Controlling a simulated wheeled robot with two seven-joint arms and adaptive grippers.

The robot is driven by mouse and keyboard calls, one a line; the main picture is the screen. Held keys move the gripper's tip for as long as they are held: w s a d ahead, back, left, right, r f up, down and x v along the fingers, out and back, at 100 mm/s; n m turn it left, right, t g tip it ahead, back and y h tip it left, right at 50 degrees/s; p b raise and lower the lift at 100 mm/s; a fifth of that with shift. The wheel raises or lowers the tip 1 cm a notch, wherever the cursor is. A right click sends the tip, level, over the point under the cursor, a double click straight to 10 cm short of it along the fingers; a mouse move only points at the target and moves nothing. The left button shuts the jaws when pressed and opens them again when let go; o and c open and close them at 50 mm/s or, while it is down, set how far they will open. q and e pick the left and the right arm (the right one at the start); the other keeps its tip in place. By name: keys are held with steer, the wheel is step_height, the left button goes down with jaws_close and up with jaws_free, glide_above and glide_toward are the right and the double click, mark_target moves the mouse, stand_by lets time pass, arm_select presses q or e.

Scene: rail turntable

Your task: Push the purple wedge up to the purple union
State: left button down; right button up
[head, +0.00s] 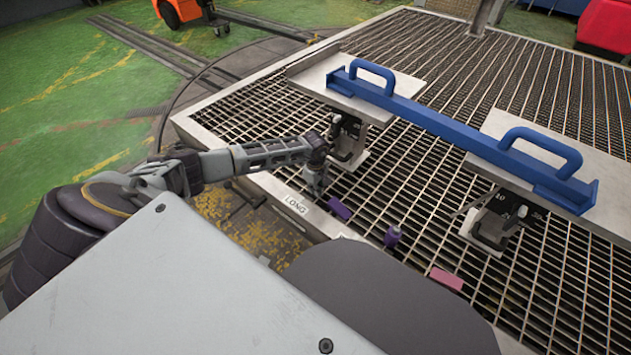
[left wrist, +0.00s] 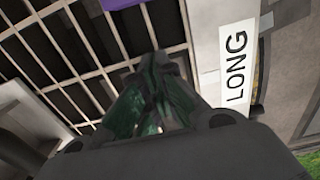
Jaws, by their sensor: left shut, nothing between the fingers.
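The purple wedge (head: 339,208) lies on the metal grating near its front edge, right of the LONG label. A purple upright piece with a narrower top, which looks like the union (head: 392,236), stands on the grating farther right, apart from the wedge. My left gripper (head: 316,190) is shut and empty, pointing down just left of the wedge with a small gap. In the left wrist view the shut fingers (left wrist: 160,65) are over the grating's edge, and part of a purple thing (left wrist: 118,4) shows at the top edge. My right gripper is not in view.
A pink block (head: 446,279) lies on the grating to the right. A blue bar with two handles (head: 450,130) spans two metal plates on dark clamp stands behind the wedge. The LONG label (head: 296,205) is on the frame rim. Grating between wedge and union looks clear.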

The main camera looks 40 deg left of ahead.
mark_target(353, 219)
arm_select(q)
steer(key=shift+s+d+b, duration=0.15)
steer(key=shift+d+b, duration=0.35)
steer(key=shift+d, duration=1.55)
steer(key=shift+d, duration=0.1)
steer(key=d, duration=0.4)
steer(key=d+p, duration=0.1)
steer(key=d, duration=0.4)
steer(key=s+d+p, duration=0.1)
steer(key=d, duration=0.3)
steer(key=shift+d, duration=0.35)
steer(key=shift+a, duration=0.15)
